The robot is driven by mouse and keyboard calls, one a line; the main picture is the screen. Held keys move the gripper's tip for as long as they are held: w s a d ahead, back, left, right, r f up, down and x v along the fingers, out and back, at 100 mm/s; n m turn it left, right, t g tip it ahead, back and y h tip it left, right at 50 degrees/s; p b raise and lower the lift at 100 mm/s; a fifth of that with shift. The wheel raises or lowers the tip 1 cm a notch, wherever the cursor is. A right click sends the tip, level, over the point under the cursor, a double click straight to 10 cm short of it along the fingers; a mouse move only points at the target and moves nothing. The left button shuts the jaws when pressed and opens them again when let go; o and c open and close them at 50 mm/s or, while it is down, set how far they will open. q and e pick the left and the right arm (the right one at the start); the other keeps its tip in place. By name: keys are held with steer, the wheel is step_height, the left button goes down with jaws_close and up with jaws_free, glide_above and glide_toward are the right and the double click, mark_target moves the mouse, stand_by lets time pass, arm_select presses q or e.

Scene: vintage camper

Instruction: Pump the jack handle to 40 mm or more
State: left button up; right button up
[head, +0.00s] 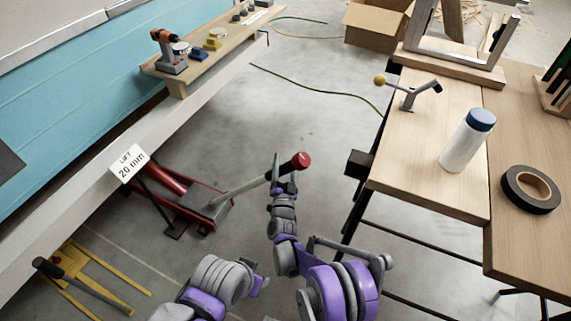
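A red floor jack (170,190) sits on the floor under the camper's edge. Its grey handle (238,186) slants up to the right and ends in a red grip (300,161). A white sign (129,163) on the camper's edge reads "LIFT 20 mm". My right gripper (283,172) is at the handle's upper end, its fingers on either side of the handle just below the red grip. Whether they press on it is unclear. Part of my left arm shows at the bottom, its gripper not visible.
A shelf (215,57) on the camper holds a drill (168,52). A yellow frame (112,287) lies lower left. Open floor lies between.

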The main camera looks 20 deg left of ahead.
steer(key=p+v, duration=0.2)
steer(key=v, duration=0.9)
steer(key=shift+a, duration=0.1)
